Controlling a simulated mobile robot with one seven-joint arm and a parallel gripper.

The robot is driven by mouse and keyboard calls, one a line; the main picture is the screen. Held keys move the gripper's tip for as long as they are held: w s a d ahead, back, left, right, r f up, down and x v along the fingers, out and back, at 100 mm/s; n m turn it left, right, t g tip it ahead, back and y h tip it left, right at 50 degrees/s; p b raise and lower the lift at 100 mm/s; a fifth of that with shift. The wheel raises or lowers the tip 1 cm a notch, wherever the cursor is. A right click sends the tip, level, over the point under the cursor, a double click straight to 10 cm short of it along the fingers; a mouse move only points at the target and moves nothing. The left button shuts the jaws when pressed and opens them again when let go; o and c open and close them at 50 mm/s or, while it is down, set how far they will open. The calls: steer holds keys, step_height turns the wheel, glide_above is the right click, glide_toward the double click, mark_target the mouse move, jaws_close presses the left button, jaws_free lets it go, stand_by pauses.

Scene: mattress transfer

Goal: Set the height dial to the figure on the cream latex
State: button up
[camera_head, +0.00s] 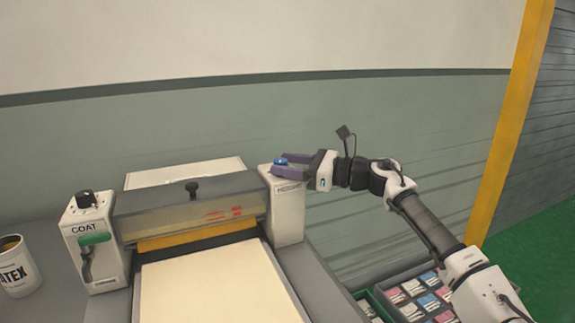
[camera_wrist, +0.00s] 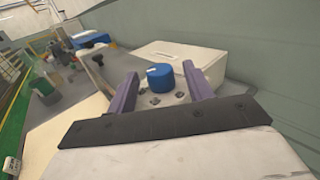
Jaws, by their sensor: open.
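A blue dial (camera_head: 281,161) sits on top of the pale right-hand post (camera_head: 289,215) of the machine. In the wrist view the blue dial (camera_wrist: 160,78) stands between my two purple fingers, with dark marks on the surface around it. My gripper (camera_head: 287,168) is open, with a finger on either side of the dial; I see clear gaps in the wrist view, where my gripper (camera_wrist: 165,92) also shows.
The left post (camera_head: 95,260), marked COAT, carries a black knob (camera_head: 86,199) and a green handle. A white pot (camera_head: 17,272) lettered "ATEX" stands at the far left. A pale block (camera_head: 185,172) lies behind the machine. A tray of coloured cards (camera_head: 412,287) is below my arm.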

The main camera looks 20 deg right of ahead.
steer(key=b+v, duration=0.2)
steer(key=v, duration=1.1)
steer(key=shift+s+d, duration=0.15)
steer(key=shift+s, duration=0.05)
